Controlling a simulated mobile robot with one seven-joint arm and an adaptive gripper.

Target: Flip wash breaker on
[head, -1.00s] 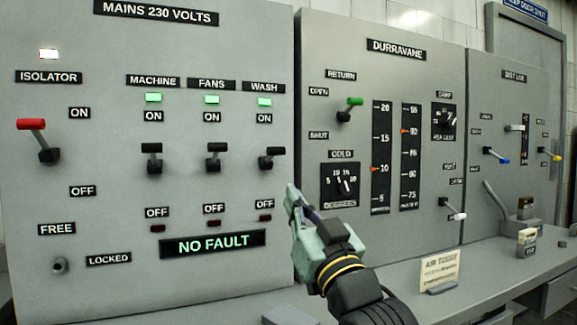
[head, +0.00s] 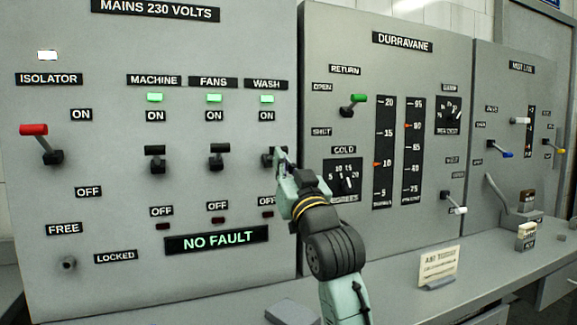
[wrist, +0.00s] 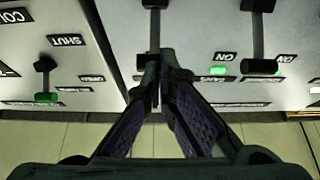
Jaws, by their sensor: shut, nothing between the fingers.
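The wash breaker (head: 269,155) is a black lever under the WASH label in the head view, partly hidden by my gripper. Its handle sits between the ON and OFF labels, and the lamp above it (head: 267,99) is lit green. The small red lamp below it looks dark. My gripper (head: 281,155) is shut and empty, its tips at the right side of the wash lever. In the wrist view, the closed fingertips (wrist: 162,58) overlap the wash lever (wrist: 152,32); I cannot tell whether they touch.
The fans lever (head: 219,150) and machine lever (head: 155,153) stand to the left, each with a green lamp lit. The red-handled isolator (head: 34,130) is far left. The DURRAVANE panel (head: 400,70) with the green return lever (head: 358,99) rises at right. A sign (head: 440,266) stands on the desk.

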